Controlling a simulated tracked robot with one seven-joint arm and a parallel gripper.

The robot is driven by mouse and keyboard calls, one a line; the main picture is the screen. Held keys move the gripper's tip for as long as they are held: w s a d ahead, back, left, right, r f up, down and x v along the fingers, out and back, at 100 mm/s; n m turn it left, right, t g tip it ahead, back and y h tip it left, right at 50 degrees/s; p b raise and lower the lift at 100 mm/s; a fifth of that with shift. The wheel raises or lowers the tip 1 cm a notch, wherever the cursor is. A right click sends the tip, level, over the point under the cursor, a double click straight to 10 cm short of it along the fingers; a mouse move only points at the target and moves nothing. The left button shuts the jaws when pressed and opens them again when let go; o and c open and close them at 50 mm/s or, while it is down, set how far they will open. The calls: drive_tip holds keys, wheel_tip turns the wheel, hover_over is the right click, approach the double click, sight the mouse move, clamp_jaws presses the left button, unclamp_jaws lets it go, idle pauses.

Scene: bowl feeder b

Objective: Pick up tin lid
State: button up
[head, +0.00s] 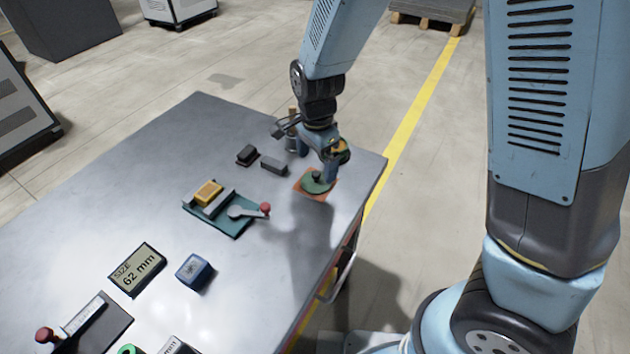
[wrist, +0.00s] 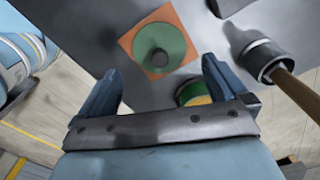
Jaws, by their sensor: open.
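The tin lid (head: 314,186) appears to be the green round disc with a dark knob in its middle. It lies flat on an orange square mat (head: 322,197) near the table's right corner. In the wrist view the lid (wrist: 176,42) is whole, just ahead of the fingers, on the mat (wrist: 127,43). My gripper (head: 327,172) is right over the lid's area in the head view. In the wrist view my gripper (wrist: 158,82) is open, its two fingers wide apart with nothing held between them. The exact height above the lid cannot be told.
A green and yellow tin (wrist: 193,93) stands close by my right finger in the wrist view. A grey cup (wrist: 262,58) with a wooden handle is further right. Two dark blocks (head: 273,165) and a teal fixture (head: 232,225) lie left of the lid.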

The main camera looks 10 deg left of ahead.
sight(316, 173)
drive_tip(key=shift+f, duration=2.65)
drive_tip(key=shift+c, duration=0.4)
drive_tip(key=c, duration=0.8)
drive_tip(key=shift+r, duration=0.1)
drive_tip(key=shift+c, duration=0.2)
